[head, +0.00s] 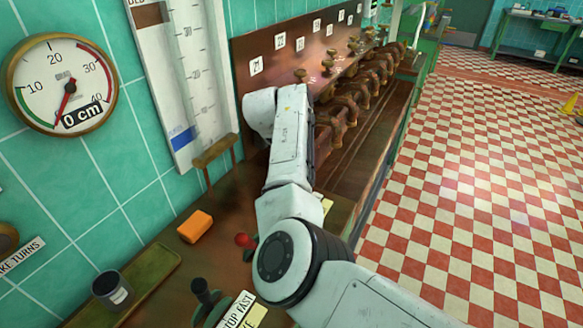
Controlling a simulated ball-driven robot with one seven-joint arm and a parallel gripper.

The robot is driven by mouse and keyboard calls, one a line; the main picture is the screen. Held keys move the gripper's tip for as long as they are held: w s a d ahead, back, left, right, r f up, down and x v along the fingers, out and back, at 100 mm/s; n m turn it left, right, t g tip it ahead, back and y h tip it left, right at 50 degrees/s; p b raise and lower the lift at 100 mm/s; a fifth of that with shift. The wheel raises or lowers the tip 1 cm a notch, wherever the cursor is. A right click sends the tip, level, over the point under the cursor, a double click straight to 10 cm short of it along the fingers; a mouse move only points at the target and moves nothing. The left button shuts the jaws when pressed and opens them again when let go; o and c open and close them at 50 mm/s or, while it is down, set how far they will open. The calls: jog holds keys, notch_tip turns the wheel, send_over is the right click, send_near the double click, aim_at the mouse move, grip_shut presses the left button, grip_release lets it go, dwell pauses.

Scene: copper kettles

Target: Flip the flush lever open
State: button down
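No lever in the head view carries a readable label with the word flush. A lever with a red ball knob (243,240) stands on the bench top, and its lower part is partly hidden by my arm. A lever with a black knob (200,287) stands nearer, at the bottom of the view, beside a tilted label reading "STOP FAST" (237,311). A row of brown, tap-like metal fittings (352,93) runs along the back panel. My arm reaches over the bench towards their near end. My gripper is not visible beyond the arm's far links.
An orange block (195,226) and a dark cup (112,290) on a tray (158,265) are on the bench. A round gauge (62,85) reading "0 cm" and a tall scale (187,75) are on the green tiled wall. The checkered floor (470,190) at right is mostly clear.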

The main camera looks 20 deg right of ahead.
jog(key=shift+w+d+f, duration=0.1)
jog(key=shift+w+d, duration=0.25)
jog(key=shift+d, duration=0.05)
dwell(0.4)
